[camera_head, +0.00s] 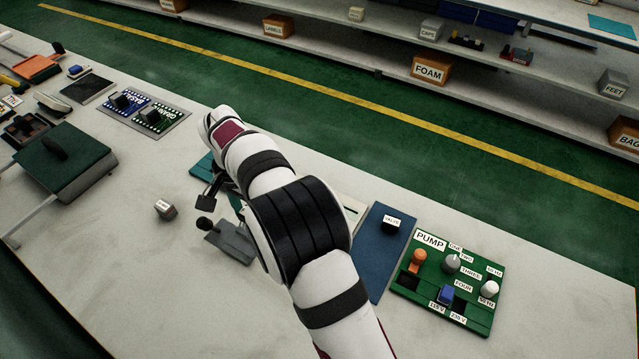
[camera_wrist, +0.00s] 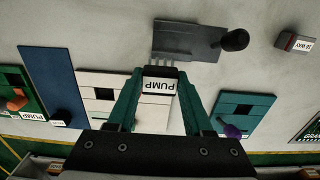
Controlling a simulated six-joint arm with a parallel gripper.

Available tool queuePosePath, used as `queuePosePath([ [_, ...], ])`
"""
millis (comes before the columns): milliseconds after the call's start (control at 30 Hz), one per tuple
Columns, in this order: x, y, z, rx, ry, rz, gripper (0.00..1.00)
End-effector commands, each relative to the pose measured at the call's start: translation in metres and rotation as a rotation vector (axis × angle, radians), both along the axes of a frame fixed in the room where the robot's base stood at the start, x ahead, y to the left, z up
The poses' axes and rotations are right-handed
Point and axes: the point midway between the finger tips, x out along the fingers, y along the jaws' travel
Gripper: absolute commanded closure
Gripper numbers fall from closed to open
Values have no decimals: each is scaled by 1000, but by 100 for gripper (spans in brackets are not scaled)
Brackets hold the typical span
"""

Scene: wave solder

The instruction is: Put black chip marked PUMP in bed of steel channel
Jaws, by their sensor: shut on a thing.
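A black chip with a white PUMP label (camera_wrist: 158,85) is between the fingers of my gripper (camera_wrist: 158,92) in the wrist view. Its thin legs point away from my gripper, and the label reads upside down there. A grey metal piece (camera_wrist: 180,38) with a dark round knob (camera_wrist: 235,39) lies just beyond the legs. It may be the steel channel; I cannot make out its bed. It also shows in the head view (camera_head: 232,243), beside my gripper. I cannot tell whether the chip touches it. My arm hides the chip in the head view.
A green PUMP board (camera_head: 458,275) with knobs is at right, beside a blue mat (camera_head: 378,265) bearing a labelled black part (camera_head: 390,226). A small labelled block (camera_head: 165,208) stands left of the grey piece. A teal board (camera_wrist: 250,105) is close to my gripper. Bench front is mostly clear.

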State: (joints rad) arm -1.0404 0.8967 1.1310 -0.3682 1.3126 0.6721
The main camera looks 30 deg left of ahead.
Motion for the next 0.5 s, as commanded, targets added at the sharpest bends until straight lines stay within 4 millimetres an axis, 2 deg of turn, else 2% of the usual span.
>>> queuePosePath([
  [33,-10,8,-6,-1,1,4,100],
  [133,-21,17,-12,0,1,0,100],
  [500,-25,19,-14,0,0,-2,100],
])
